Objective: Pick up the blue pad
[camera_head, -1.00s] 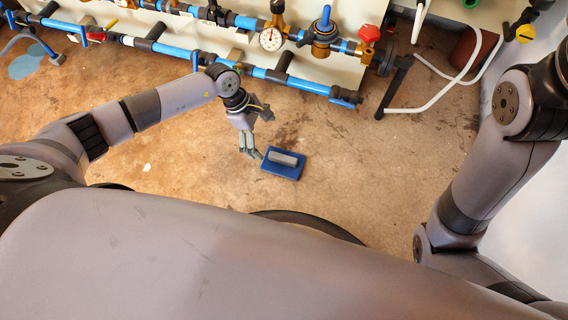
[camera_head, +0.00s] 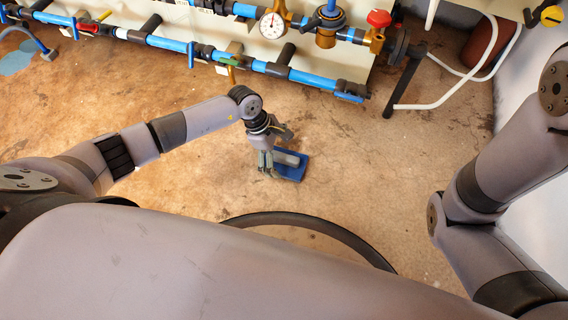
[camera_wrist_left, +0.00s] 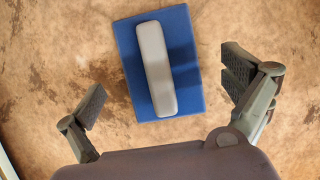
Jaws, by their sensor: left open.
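The blue pad (camera_head: 291,172) is a flat blue rectangle with a grey bar-shaped handle on top, lying on the brown floor. In the head view my left gripper (camera_head: 268,172) is at the pad's left side and overlaps its left part. In the left wrist view the pad (camera_wrist_left: 196,92) lies ahead of my open left gripper (camera_wrist_left: 165,98), between the lines of the two fingers. The grey handle (camera_wrist_left: 157,68) runs lengthwise there. The fingers are empty and apart from the pad in that view. My right gripper is out of view.
A board with blue pipes (camera_head: 170,43), brass valves and a gauge (camera_head: 272,25) stands along the back. A white hose (camera_head: 462,82) and a black leg (camera_head: 394,92) are at the back right. The floor around the pad is clear.

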